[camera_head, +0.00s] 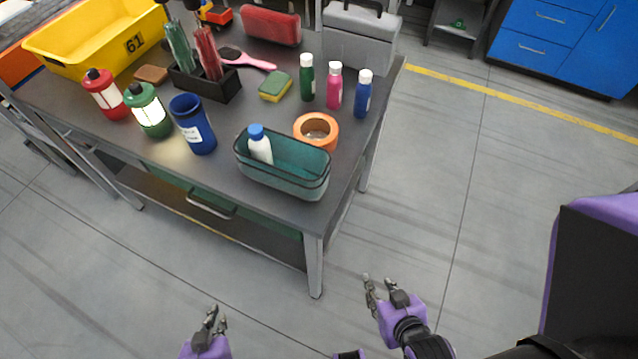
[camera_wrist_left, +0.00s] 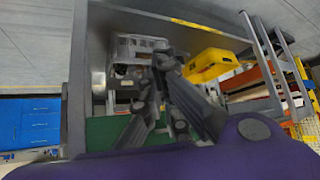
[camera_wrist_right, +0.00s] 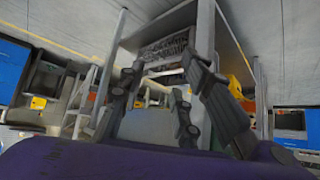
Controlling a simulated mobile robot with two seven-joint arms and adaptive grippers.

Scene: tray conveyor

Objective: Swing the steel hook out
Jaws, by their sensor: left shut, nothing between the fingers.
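I cannot make out a steel hook in any view. My left gripper (camera_head: 217,315) is at the bottom of the head view, in front of the table and touching nothing. Its fingers are shut and empty, and they come together in the left wrist view (camera_wrist_left: 168,62). My right gripper (camera_head: 377,279) is to the right of the table's near leg, over bare floor. Its fingers stand apart with nothing between them; they also show apart in the right wrist view (camera_wrist_right: 163,68).
The dark table (camera_head: 262,203) has a green drawer with a handle (camera_head: 211,206). On it are a teal bin (camera_head: 283,184), orange tape (camera_head: 316,121), a blue cup (camera_head: 193,125), two lanterns, several bottles and a yellow crate (camera_head: 97,37).

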